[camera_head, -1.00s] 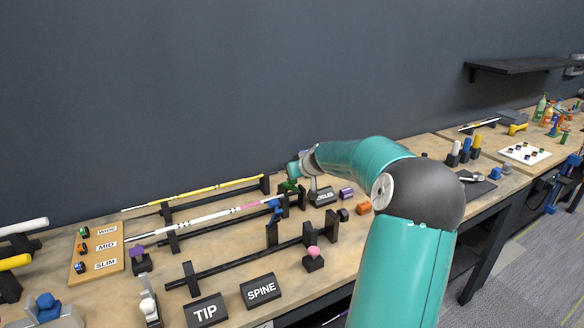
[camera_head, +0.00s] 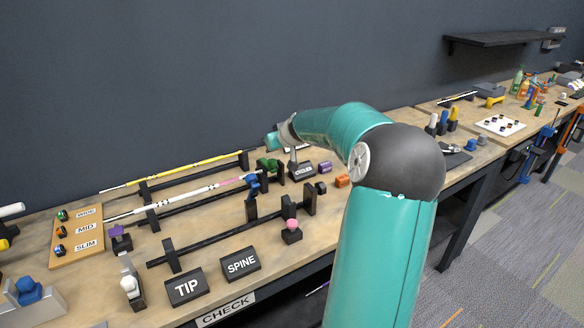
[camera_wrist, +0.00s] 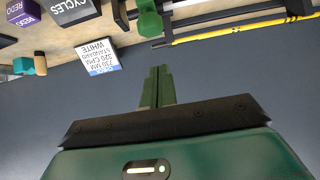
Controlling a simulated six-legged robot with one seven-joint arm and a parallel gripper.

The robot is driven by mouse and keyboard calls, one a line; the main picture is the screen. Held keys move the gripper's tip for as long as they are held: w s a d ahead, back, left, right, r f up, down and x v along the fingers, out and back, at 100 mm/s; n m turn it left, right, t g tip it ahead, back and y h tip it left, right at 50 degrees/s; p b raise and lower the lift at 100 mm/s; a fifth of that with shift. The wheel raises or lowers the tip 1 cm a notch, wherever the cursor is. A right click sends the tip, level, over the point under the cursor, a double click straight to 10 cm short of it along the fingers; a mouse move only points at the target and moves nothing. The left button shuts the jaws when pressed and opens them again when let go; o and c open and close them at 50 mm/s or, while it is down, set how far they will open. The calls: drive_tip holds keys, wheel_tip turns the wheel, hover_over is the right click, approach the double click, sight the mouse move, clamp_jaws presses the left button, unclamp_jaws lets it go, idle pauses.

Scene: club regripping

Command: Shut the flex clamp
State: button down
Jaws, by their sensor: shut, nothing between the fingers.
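A green clamp-like piece (camera_head: 268,166), apparently the flex clamp, stands at the back of the bench beside the CYCLES block. Its green part also shows at the top of the wrist view (camera_wrist: 150,18), cut off by the frame edge. I cannot tell whether it is open or shut. My gripper (camera_wrist: 158,88) has its dark green fingers together and empty. The fingertips point toward the green piece, with a visible gap between them. In the head view my arm's end is just above the green piece, and the fingers are not clear there.
The CYCLES block (camera_head: 302,171) stands right of the green piece. A white-labelled box (camera_wrist: 98,57) shows near the fingers in the wrist view. A yellow shaft (camera_head: 190,167) and a white shaft (camera_head: 170,204) lie on black supports. A blue clamp (camera_head: 253,187) stands in front.

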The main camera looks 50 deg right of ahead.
drive_tip(key=s+a+f, duration=0.2)
drive_tip(key=s+f, duration=0.1)
drive_tip(key=s, duration=0.5)
drive_tip(key=shift+s+a, duration=0.15)
drive_tip(key=shift+s, duration=0.2)
drive_tip(key=shift+f, duration=0.1)
